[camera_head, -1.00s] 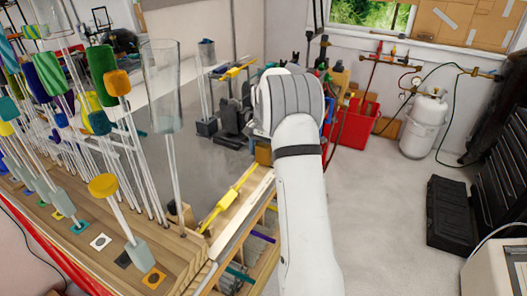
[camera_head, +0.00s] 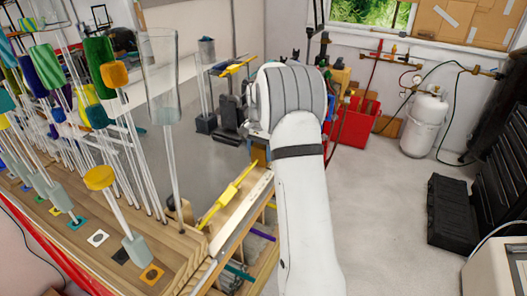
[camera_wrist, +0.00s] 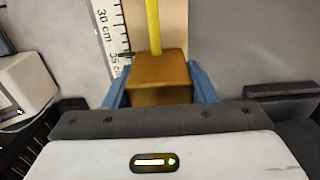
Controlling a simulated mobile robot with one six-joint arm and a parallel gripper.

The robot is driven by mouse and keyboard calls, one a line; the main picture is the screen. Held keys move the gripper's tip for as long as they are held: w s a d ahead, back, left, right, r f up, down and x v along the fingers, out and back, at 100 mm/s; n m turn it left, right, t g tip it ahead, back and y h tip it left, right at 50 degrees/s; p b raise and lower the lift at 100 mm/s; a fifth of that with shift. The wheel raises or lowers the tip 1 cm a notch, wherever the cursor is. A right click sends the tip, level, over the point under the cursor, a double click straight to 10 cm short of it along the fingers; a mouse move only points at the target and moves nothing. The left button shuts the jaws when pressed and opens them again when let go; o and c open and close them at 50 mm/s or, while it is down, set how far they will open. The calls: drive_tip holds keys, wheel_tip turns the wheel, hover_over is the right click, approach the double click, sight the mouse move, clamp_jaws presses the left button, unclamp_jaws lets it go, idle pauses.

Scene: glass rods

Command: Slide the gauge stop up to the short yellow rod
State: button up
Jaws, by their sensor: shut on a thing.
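The gauge stop (camera_wrist: 160,78) is a brown-orange block in the wrist view. My gripper (camera_wrist: 160,95) has its blue fingers closed on both sides of it. The short yellow rod (camera_wrist: 153,25) runs to the block's far edge in the wrist view; I cannot tell whether they touch. In the head view the yellow rod (camera_head: 228,200) lies along the pale gauge board at the bench's right edge. A brown block (camera_head: 259,151), apparently the stop, shows beyond its far end, beside my arm.
A ruler scale (camera_wrist: 108,35) with marks near 30 and 35 cm runs along the left of the rod. Several upright glass rods with coloured ends crowd the wooden bench (camera_head: 180,240) on the left.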

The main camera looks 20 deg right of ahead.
sight(258, 148)
drive_tip(key=shift+s+a, duration=0.4)
drive_tip(key=shift+a, duration=0.15)
drive_tip(key=o, duration=1.4)
drive_tip(key=shift+r+b, duration=0.85)
drive_tip(key=shift+r, duration=3.05)
